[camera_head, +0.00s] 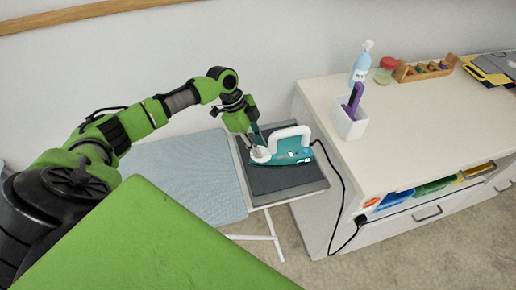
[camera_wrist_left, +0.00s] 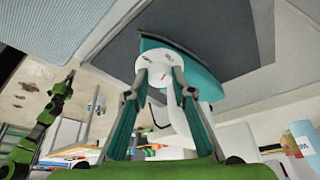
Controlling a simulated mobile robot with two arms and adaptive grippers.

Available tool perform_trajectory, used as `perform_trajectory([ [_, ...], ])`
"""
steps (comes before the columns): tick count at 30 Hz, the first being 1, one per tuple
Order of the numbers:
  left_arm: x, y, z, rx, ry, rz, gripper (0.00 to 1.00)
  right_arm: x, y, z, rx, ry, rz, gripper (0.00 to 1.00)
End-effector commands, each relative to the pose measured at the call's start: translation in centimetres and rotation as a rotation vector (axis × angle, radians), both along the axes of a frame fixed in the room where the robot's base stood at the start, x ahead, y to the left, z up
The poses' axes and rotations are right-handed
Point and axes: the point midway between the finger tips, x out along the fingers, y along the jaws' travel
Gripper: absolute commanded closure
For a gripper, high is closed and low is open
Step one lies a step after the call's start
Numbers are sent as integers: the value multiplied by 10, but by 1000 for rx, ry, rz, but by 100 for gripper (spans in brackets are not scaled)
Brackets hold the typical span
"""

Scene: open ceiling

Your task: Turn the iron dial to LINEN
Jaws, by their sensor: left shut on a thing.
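The teal and white iron (camera_head: 295,157) rests on the dark grey pad (camera_head: 305,190) of the ironing board. Its white handle (camera_head: 292,134) arches over the teal body. The round white dial (camera_head: 260,155) is at the iron's left end. My left gripper (camera_head: 257,145) reaches down from above and is shut on the dial. The setting labels are too small to read.
The light blue board cover (camera_head: 190,178) lies left of the pad. A black cord (camera_head: 342,195) runs from the iron down to a plug at the white cabinet (camera_head: 420,150). On the cabinet stand a white cup (camera_head: 347,125), a blue bottle (camera_head: 361,66) and a wooden tray (camera_head: 405,75).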

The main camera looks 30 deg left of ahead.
Motion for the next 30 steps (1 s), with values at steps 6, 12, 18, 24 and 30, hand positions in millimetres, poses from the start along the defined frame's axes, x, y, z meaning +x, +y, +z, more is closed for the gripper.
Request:
perform_trajectory([
  [6,2,-1,0,-1,-4,-94,99,0,0,-8,0,0,0,100],
  [12,2,0,0,-1,-3,-134,99,0,0,-10,0,0,-1,100],
  [18,2,0,1,0,-3,-143,99,0,0,-10,0,0,-1,100],
  [24,2,0,1,0,-3,-143,99,0,0,-10,0,0,-1,100],
  [30,2,0,0,0,-3,-142,60,0,2,-10,2,-1,-1,100],
])
